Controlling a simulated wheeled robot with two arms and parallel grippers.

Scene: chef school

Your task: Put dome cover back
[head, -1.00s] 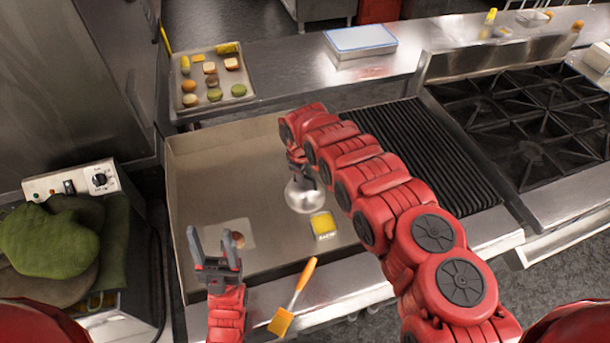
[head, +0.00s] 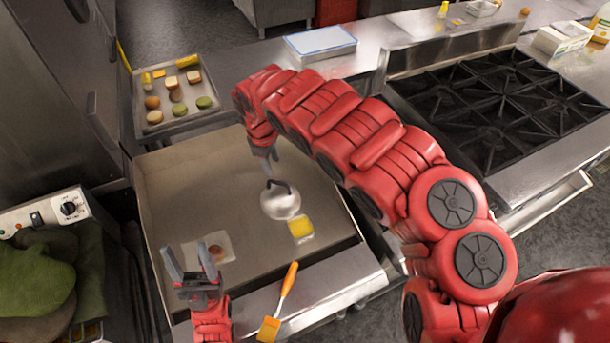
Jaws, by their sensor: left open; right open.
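The dome cover (head: 281,203), a shiny silver dome with a dark handle on top, rests on the flat griddle (head: 180,172). My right gripper (head: 266,172) is just above and behind its handle, open and apart from the dome as far as I can see. My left gripper (head: 188,262) is open and empty over the griddle's front left, fingers pointing up. A yellow cheese slice (head: 300,228) lies at the dome's front right edge. A brown patty (head: 215,250) on a pale sheet lies behind the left gripper.
A tray of food (head: 158,125) stands at the back left. A black burner stove (head: 490,110) is at the right. Green mitts (head: 40,270) lie at the left. The griddle's back left is clear.

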